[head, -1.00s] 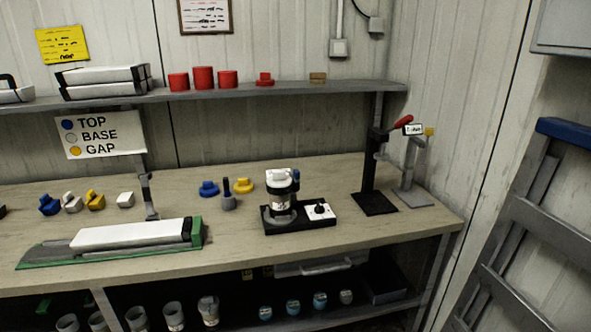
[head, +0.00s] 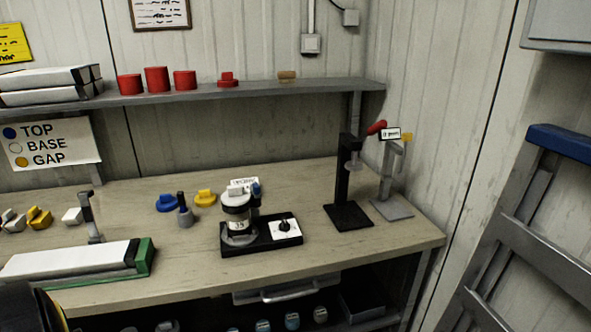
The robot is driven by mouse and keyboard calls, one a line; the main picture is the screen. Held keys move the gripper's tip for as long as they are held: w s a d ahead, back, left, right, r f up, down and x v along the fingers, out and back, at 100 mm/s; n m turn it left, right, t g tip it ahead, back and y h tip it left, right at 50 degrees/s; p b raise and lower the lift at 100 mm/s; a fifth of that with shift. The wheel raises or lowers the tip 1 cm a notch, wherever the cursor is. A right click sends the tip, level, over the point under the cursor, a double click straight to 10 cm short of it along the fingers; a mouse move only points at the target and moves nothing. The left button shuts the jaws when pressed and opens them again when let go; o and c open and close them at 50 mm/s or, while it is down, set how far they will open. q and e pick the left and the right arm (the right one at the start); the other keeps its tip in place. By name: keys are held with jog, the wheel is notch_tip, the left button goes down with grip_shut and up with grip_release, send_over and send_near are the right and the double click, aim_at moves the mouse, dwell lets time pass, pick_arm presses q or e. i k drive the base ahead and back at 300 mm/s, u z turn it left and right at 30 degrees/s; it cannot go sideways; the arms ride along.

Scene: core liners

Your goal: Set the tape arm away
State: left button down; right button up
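I cannot tell for sure which thing is the tape arm. A grey upright arm with a dark bent top (head: 92,215) stands on the bench behind a long white liner (head: 70,258) in a green-ended tray (head: 145,262). At the right, a black stand with a red handle (head: 343,185) stands beside a grey stand with a small white label and a yellow tip (head: 392,185). A dark part with a yellow edge, likely my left arm, shows at the bottom left corner. No fingertips of either gripper show.
A black-based device with a white-topped jar (head: 238,215) sits mid-bench. Blue (head: 168,203), yellow (head: 204,197) and white (head: 73,216) caps lie on the wooden bench (head: 330,255). A shelf (head: 220,95) with red caps runs above. A ladder (head: 520,225) leans at right.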

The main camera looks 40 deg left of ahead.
aim_at(256, 197)
jog(key=u, duration=0.15)
jog(key=i, duration=0.75)
jog(key=u, duration=1)
jog(key=i, duration=0.3)
jog(key=u, duration=0.2)
